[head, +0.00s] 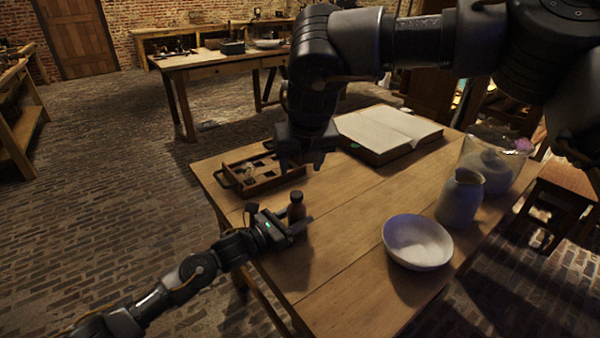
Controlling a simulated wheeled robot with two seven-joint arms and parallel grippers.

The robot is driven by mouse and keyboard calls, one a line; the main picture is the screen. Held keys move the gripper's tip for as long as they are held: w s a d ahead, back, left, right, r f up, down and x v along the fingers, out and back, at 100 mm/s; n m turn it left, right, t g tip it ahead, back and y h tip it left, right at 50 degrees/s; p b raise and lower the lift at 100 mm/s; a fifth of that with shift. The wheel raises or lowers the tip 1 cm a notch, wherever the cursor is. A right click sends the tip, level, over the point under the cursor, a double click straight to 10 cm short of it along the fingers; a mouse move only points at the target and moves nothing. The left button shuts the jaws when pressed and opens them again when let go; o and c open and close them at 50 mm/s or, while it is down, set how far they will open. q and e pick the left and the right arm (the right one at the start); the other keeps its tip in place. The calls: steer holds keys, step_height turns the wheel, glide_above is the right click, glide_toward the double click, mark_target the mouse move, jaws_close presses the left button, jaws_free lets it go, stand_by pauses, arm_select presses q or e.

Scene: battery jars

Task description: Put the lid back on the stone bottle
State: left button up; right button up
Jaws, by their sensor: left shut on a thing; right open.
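A small brown bottle (297,207), which looks like the stone bottle, stands upright near the left edge of the wooden table. My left gripper (298,222) is shut on its lower part, reaching in from the table's left edge. The bottle's top is too small to tell whether it is covered. My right gripper (304,163) points down, open, beside the right end of a wooden tray, behind the bottle and apart from it. I cannot make out a separate lid; it may be hidden or too small.
The compartmented wooden tray (228,182) holds small items. An open book (385,133) lies behind. A white bowl (417,243), a pale jug (460,200) and a glass vessel (492,160) stand on the right. The table's middle (350,215) is clear.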

steer(key=shift+s+r, duration=0.1)
steer(key=shift+r, duration=0.2)
arm_select(q)
steer(key=o, duration=1.5)
steer(key=shift+c, duration=0.2)
steer(key=v, duration=1)
steer(key=shift+s+a, duration=0.25)
steer(key=shift+a, duration=0.1)
arm_select(e)
steer(key=shift+f, duration=0.2)
